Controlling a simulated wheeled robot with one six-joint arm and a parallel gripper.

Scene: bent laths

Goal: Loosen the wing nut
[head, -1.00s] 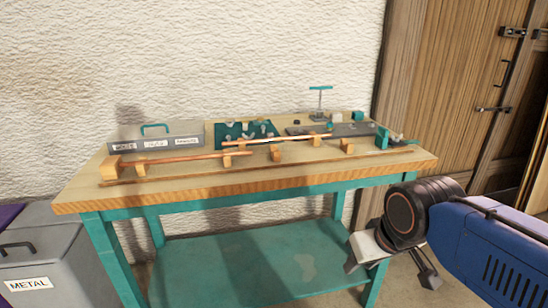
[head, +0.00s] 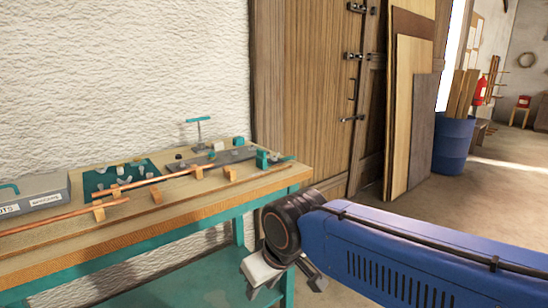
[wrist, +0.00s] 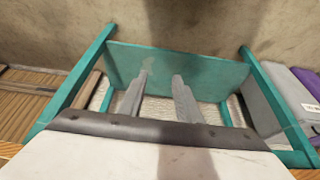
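No wing nut can be picked out for certain; the small parts on the workbench (head: 60,250) are too small to tell. In the head view a dark green board (head: 122,176) with small grey pieces lies on the bench. Copper-coloured laths (head: 70,216) rest on wooden blocks along the front, and a green clamp-like part (head: 263,159) sits at the right end. My gripper (head: 285,288) is in front of the bench's right end, below the top. In the wrist view its two fingers (wrist: 161,76) stand apart with nothing between them, pointing toward the teal lower shelf (wrist: 205,75).
A grey case (head: 35,195) is at the bench's left. A teal T-handle (head: 199,128) stands at the back. A wooden door (head: 305,90), leaning boards (head: 412,100) and a blue barrel (head: 453,146) are to the right. The floor right of the bench is open.

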